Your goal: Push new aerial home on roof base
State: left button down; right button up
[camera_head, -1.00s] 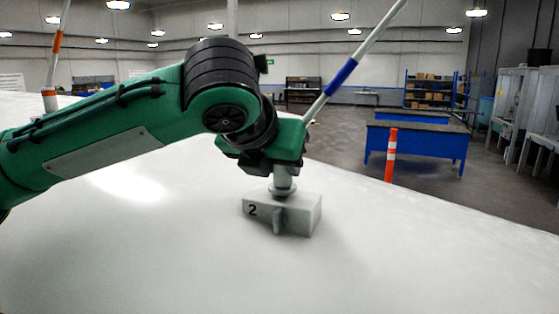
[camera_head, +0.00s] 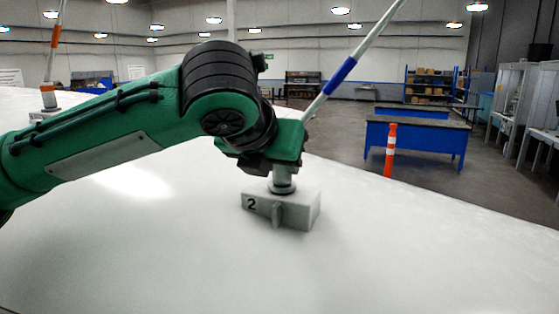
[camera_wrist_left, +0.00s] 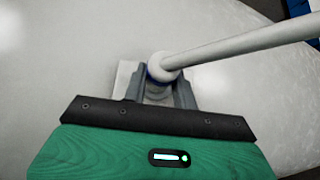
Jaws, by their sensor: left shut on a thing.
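The new aerial (camera_head: 340,77) is a white mast with a blue band, leaning up to the right, with a grey round foot (camera_head: 284,175). The foot is over the top of the roof base (camera_head: 290,212), a pale block marked 2 with a small lever on its front. I cannot tell how far the foot is seated. My left gripper (camera_wrist_left: 160,90) is shut on the aerial near its foot, with a finger on each side. In the head view its green hand hides part of the mast. The base also shows behind the fingers in the wrist view (camera_wrist_left: 124,76).
The white roof (camera_head: 400,260) around the base is broad and clear. Another aerial (camera_head: 53,50) with orange bands stands at the far left. Beyond the roof edge are a blue table (camera_head: 417,143), an orange-and-white post (camera_head: 391,150) and shelves (camera_head: 430,88).

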pick_arm(q)
jog(key=shift+s+d+f, duration=0.1)
jog(key=shift+s+f, duration=0.05)
jog(key=shift+f, duration=0.55)
pick_arm(e)
jog(key=shift+f, duration=0.1)
pick_arm(q)
jog(key=c, duration=1.4)
grip_release()
jog(key=o, duration=0.3)
jog(key=shift+o, duration=0.3)
jog(key=shift+r, duration=0.15)
pick_arm(e)
jog(key=shift+a, duration=0.2)
pick_arm(q)
jog(key=shift+o, duration=0.9)
jog(key=shift+r, duration=0.1)
pick_arm(e)
jog(key=shift+a, duration=0.1)
pick_arm(q)
jog(key=shift+r, duration=0.15)
jog(key=shift+s+a+r, duration=0.25)
jog(key=shift+a+r, duration=0.05)
jog(key=shift+r, duration=0.1)
jog(key=shift+v, duration=2.95)
pick_arm(e)
jog(key=shift+d, duration=0.25)
